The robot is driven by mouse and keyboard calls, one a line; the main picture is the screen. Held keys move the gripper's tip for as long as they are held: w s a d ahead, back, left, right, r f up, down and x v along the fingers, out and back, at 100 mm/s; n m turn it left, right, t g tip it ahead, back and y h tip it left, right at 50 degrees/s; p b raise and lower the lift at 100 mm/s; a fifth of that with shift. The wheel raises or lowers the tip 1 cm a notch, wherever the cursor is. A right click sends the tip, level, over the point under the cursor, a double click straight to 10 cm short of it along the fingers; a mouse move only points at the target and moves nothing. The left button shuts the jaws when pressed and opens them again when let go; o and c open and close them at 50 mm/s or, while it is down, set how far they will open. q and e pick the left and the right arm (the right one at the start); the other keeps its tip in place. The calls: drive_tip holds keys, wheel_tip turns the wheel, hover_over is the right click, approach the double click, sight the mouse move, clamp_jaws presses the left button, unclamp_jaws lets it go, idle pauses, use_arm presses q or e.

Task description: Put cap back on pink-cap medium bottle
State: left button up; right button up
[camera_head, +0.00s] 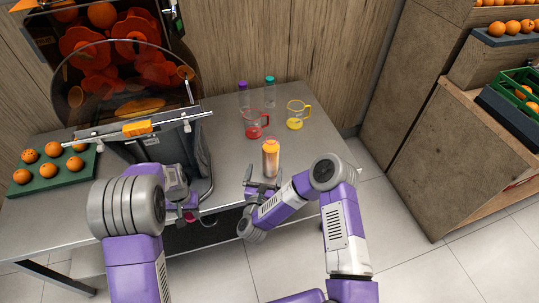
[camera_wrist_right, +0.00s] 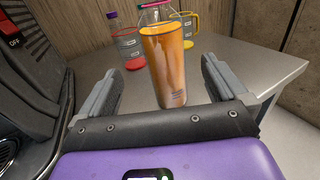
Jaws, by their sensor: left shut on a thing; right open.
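The medium bottle (camera_head: 270,160), filled with orange juice, stands upright near the front edge of the metal table. No cap shows on its top; in the right wrist view the bottle (camera_wrist_right: 168,70) has an open rim. My left gripper (camera_head: 188,208) is shut on the small pink cap (camera_head: 190,217), low in front of the juicer and left of the bottle. My right gripper (camera_head: 262,183) is open, just on the near side of the bottle. In the right wrist view the bottle stands ahead, between the lines of the two fingers, not gripped.
Behind the bottle are a red jug (camera_head: 253,124), a yellow jug (camera_head: 297,116), a purple-capped bottle (camera_head: 243,94) and a teal-capped bottle (camera_head: 270,91). The juicer (camera_head: 120,90) and a green tray (camera_head: 56,178) of oranges fill the left.

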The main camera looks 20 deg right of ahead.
sight(268, 158)
drive_tip(key=shift+s, duration=0.1)
drive_tip(key=shift+d, duration=0.1)
use_arm(q)
drive_tip(key=shift+f+b, duration=0.5)
use_arm(e)
drive_tip(key=x, duration=0.6)
drive_tip(key=shift+w+d, duration=0.15)
drive_tip(key=shift+w, duration=0.25)
use_arm(q)
drive_tip(key=shift+f+b, duration=0.6)
use_arm(e)
drive_tip(key=x, duration=0.5)
drive_tip(key=shift+d, duration=0.2)
drive_tip(key=c, duration=1.5)
